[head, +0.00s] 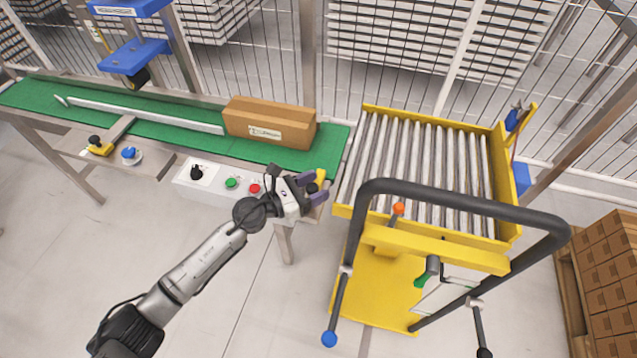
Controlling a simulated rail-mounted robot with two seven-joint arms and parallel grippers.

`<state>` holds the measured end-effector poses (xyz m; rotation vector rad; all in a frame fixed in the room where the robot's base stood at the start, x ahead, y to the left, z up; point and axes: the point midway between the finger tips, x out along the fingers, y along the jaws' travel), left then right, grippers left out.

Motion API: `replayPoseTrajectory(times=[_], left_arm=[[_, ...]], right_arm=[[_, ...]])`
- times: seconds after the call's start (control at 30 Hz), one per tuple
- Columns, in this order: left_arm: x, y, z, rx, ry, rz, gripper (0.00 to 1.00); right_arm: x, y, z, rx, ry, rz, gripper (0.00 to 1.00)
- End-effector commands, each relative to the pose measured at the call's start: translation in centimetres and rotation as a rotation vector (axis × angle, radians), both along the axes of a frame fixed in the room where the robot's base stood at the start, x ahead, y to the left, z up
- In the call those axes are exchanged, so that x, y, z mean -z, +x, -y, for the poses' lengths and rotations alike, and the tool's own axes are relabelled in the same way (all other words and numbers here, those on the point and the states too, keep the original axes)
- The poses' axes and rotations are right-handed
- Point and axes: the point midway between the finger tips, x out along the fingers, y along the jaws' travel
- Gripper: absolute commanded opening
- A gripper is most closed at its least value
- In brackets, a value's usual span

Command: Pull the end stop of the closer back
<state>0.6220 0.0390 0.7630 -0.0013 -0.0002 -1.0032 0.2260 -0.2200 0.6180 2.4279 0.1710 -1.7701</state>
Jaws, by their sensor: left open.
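The green belt (170,133) of the closer runs from the left to the middle, with a blue head (135,57) above it. My left gripper (314,188) is at the belt's right front corner. Its purple-grey fingers are open, on either side of a small dark knob. A small yellow piece (321,175), which looks like the end stop, shows just behind the fingers. The gripper partly hides it, and I cannot tell whether the fingers touch the knob. My right gripper is not in view.
A cardboard box (270,122) sits on the belt near its right end, against a slanted metal guide rail (150,115). A control panel (205,180) with buttons is at the front edge. A yellow roller cart (400,115) with a dark handle stands close on the right. Stacked cartons (610,270) are far right.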

Motion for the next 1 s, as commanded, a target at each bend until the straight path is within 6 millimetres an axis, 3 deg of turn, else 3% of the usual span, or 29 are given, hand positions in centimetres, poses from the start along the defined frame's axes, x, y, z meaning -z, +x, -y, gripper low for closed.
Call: replayPoseTrajectory(times=[0.53,0.73,1.0], left_arm=[[-0.1,-5.5,-8.5,0.000,0.001,-0.001,0.56],[0.0,-6.5,-10.1,0.001,0.001,-0.001,0.56],[-0.1,-6.8,-10.6,0.002,0.001,0.001,0.56]], right_arm=[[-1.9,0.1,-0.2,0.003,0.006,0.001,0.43],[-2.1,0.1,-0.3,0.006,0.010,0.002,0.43],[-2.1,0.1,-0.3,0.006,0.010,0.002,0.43]])
